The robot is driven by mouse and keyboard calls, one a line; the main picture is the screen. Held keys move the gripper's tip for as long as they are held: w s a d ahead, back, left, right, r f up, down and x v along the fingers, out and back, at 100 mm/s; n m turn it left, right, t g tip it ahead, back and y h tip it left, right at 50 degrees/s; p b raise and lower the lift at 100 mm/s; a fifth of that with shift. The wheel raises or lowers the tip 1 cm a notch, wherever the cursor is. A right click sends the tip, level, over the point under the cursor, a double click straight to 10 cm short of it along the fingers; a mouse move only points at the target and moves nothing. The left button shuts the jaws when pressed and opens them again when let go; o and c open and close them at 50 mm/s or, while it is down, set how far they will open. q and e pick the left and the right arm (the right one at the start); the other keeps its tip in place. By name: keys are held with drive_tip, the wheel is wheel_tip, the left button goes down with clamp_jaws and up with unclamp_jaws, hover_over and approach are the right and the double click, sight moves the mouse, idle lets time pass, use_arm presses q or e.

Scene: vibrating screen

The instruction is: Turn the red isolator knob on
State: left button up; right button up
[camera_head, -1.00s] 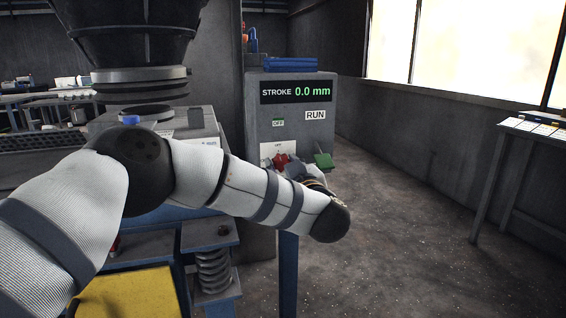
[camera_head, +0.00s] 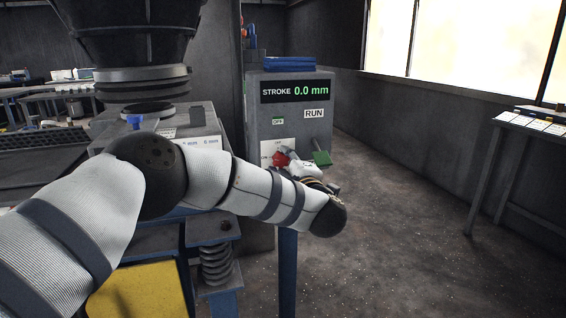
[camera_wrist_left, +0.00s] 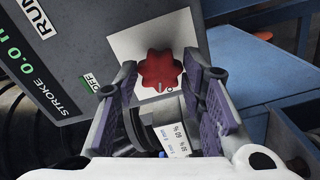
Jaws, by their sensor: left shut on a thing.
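The red isolator knob (camera_wrist_left: 160,70) is a lobed knob on a white plate (camera_wrist_left: 126,46) on the grey control box. A small pale mark shows at its lower edge in the wrist view, beside a dark round mark on the plate. My left gripper (camera_wrist_left: 158,75) has its purple-padded fingers on either side of the knob, closed on it. In the head view the knob (camera_head: 280,159) is partly hidden by my left gripper (camera_head: 288,160). My right gripper is in neither view.
The control box (camera_head: 258,120) reads STROKE 0.0 mm, with OFF and RUN labels. Open floor (camera_head: 400,220) lies to the right.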

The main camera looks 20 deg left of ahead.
use_arm(q)
drive_tip(key=shift+n, duration=1.9)
drive_tip(key=o, duration=1.1)
drive_tip(key=v, duration=1.2)
